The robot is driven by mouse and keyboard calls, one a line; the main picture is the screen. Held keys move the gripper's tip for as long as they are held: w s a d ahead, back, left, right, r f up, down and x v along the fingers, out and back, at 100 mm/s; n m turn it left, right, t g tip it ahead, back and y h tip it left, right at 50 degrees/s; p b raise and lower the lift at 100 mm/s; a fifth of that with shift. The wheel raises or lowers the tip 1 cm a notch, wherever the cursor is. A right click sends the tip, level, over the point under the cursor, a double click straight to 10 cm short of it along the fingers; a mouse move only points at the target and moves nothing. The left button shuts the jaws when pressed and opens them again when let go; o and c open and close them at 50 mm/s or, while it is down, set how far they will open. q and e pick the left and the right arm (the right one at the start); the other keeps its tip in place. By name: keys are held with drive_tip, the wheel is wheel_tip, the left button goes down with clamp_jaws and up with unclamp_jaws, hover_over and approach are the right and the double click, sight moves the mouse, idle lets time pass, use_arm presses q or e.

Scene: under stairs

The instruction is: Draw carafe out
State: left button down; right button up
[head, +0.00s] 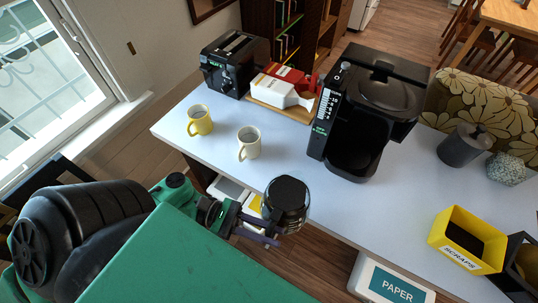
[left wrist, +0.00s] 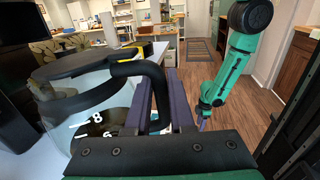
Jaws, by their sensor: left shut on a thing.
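The glass carafe (head: 287,200) with its black lid is outside the coffee maker (head: 385,93), in front of the table's near edge. My left gripper (head: 262,226) is shut on the carafe's black handle, which shows between the purple fingers in the left wrist view (left wrist: 150,78). The carafe looks close to upright there, with dark contents low in the glass and white markings. The coffee maker stands on the table with its carafe bay empty. My right gripper (left wrist: 203,120) hangs well away from the carafe in the left wrist view; its fingers are too small to read.
A yellow mug (head: 200,121) and a white mug (head: 248,143) stand near the table's left front. A black toaster (head: 235,63) and a wooden tray (head: 268,105) with boxes are behind. A yellow scraps bin (head: 466,240) and a grey canister (head: 464,146) stand right. The table's middle front is clear.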

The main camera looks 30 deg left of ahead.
sight(300, 179)
use_arm(q)
drive_tip(key=shift+w+r, duration=0.1)
drive_tip(key=shift+r, duration=0.2)
drive_tip(key=shift+w, duration=2.95)
drive_tip(key=shift+w+b, duration=1.15)
drive_tip(key=shift+w, duration=3.35)
